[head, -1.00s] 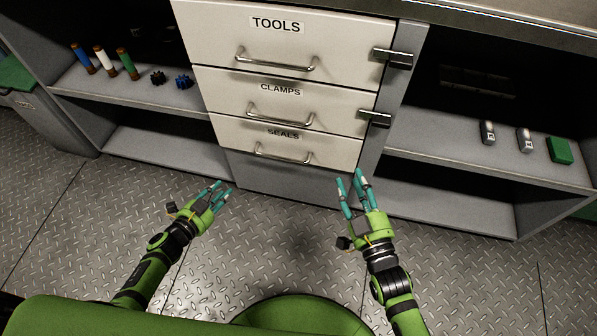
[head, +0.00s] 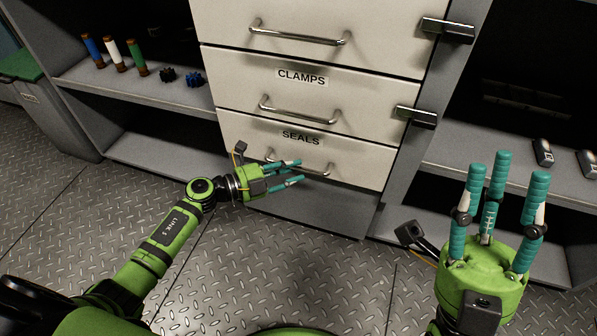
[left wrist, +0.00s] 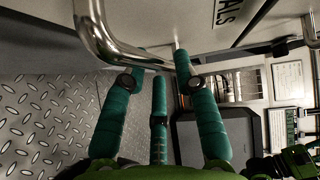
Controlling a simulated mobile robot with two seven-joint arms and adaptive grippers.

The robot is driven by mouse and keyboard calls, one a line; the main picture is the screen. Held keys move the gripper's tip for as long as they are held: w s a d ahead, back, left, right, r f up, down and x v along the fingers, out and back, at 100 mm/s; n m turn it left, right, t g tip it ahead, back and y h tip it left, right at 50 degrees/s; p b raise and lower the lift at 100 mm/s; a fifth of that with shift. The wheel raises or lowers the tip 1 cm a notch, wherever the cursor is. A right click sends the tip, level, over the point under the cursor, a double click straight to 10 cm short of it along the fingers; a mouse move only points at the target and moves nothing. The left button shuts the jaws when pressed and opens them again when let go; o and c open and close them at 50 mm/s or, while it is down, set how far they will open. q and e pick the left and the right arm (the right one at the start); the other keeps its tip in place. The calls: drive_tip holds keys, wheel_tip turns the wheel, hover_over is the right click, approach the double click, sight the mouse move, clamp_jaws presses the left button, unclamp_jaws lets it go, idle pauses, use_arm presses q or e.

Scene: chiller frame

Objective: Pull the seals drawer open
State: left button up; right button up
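The seals drawer (head: 348,168) is the lowest of the labelled white drawers in the head view and sits flush with the drawer front above it. Its metal bar handle (head: 317,172) is partly hidden by my left gripper (head: 300,170).
The clamps drawer (head: 370,110) and another drawer (head: 385,50) above are shut. Dark latches (head: 415,117) stick out at their right edge. The left shelf (head: 135,82) holds coloured cylinders and gears. The patterned metal floor (head: 240,290) is clear.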

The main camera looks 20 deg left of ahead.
use_arm(q)
drive_tip(key=shift+x, duration=1.05)
clamp_jaws()
drive_tip(key=shift+s, duration=0.1)
